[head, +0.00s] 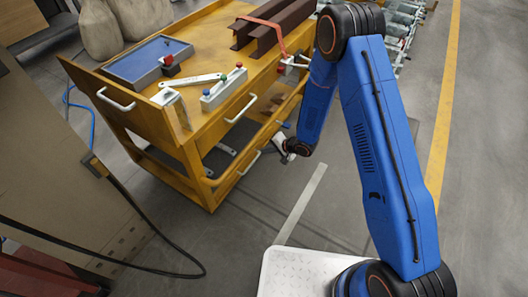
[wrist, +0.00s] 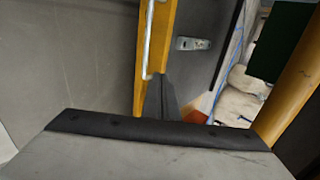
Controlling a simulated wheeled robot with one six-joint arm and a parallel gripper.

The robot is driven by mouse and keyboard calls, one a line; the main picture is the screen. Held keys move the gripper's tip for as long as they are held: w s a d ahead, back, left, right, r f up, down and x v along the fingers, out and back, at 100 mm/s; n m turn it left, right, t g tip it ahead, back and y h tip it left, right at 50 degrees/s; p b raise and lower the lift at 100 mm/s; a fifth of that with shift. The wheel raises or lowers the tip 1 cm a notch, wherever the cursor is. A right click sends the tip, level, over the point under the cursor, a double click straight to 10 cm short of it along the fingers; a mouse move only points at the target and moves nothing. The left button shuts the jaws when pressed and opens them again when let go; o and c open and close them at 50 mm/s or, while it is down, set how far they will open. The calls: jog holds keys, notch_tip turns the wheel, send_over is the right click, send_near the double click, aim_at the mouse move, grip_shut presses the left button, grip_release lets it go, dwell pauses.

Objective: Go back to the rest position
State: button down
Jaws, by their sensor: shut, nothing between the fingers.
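My blue arm rises from my base at the lower right, bends at the top and comes down beside the yellow cart (head: 190,150). My gripper (head: 281,147) hangs low at the arm's end, close to the cart's right side in the head view; it is small there and partly hidden by the wrist. In the wrist view, my gripper's dark fingers (wrist: 162,98) are together with nothing held. They overlap the cart's yellow edge in that view; I cannot tell whether they touch it.
The cart top carries a blue-lidded box (head: 148,60), a wrench (head: 190,80), a button box (head: 224,88) and brown beams (head: 275,25). A black cable (head: 140,262) crosses the left floor. Grey floor (head: 335,200) is clear between cart and arm.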

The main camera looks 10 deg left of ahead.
jog(key=shift+v, duration=1.05)
jog(key=w+d+r+n+t+h, duration=0.1)
jog(key=w+d+r+t+h, duration=0.15)
jog(key=d+r, duration=0.55)
jog(key=w+d+r+t+h, duration=0.1)
jog(key=w+d+r, duration=0.35)
jog(key=r, duration=0.55)
jog(key=s+d+r+n+h, duration=0.1)
jog(key=s+d+r+h, duration=0.15)
jog(key=d+r, duration=0.5)
jog(key=s+d+r+h, duration=0.1)
jog(key=s+d+r, duration=0.2)
jog(key=d+r, duration=0.45)
jog(key=s+d+r+h, duration=0.1)
jog(key=s+d+r, duration=0.45)
jog(key=s, duration=0.25)
jog(key=s+d+r+h, duration=0.1)
jog(key=s+d+r, duration=0.45)
jog(key=s, duration=0.25)
jog(key=s+d+r+n+g, duration=0.1)
jog(key=s+r+n+g, duration=0.1)
jog(key=s, duration=1.8)
jog(key=shift+s+d+r+n, duration=0.2)
jog(key=shift+r+n, duration=0.1)
jog(key=shift+r, duration=0.45)
jog(key=shift+w, duration=0.1)
